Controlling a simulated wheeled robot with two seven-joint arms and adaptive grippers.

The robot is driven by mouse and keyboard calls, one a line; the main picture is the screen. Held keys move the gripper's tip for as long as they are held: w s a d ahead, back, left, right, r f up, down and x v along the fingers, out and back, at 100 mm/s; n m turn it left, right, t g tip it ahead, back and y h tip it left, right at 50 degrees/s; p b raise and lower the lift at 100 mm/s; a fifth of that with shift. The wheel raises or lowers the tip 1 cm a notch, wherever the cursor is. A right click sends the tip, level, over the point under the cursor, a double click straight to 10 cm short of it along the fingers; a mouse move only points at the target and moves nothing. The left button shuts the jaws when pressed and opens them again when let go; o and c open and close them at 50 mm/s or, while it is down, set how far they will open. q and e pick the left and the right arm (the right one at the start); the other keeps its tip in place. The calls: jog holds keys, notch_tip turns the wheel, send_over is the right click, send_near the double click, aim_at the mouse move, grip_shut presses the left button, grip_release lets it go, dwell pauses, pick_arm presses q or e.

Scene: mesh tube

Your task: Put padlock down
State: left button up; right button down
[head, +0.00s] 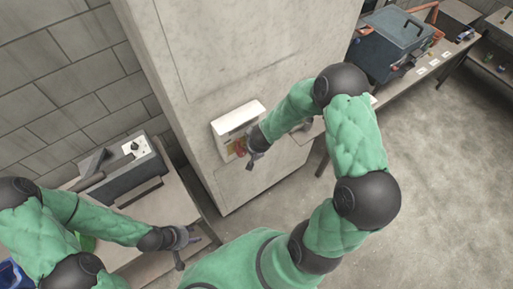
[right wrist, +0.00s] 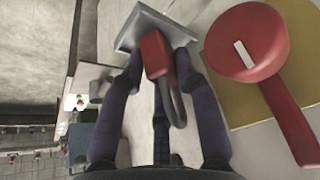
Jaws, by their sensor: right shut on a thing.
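A red padlock (right wrist: 158,55) with a grey shackle (right wrist: 176,105) is between the fingers of my right gripper (right wrist: 160,65), which is shut on it. In the head view my right gripper (head: 251,158) is in front of the white box (head: 228,121) on the pale pillar; the padlock cannot be made out there. In the right wrist view a pale grey plate (right wrist: 138,24) lies right behind the padlock and fingertips; I cannot tell if they touch. My left gripper (head: 186,250) is open and empty, over the left table's edge.
A red rotary handle (right wrist: 247,42) on a yellow plate (right wrist: 293,93) is close right of the padlock. A blue-grey case (head: 388,45) stands on the back right bench. The floor at right is clear.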

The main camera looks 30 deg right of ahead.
jog(key=shift+f, duration=0.2)
jog(key=c, duration=1.2)
grip_release()
jog(key=shift+r, duration=0.25)
jog(key=p+v, duration=0.4)
jog(key=v, duration=0.7)
jog(key=s+a+f+n+g+y, duration=0.1)
jog(key=s+a+f+g+y, duration=0.2)
jog(key=s+a+f, duration=1)
jog(key=shift+a+f+g+y, duration=0.4)
jog(key=shift+a+f+y, duration=0.65)
jog(key=shift+a, duration=1)
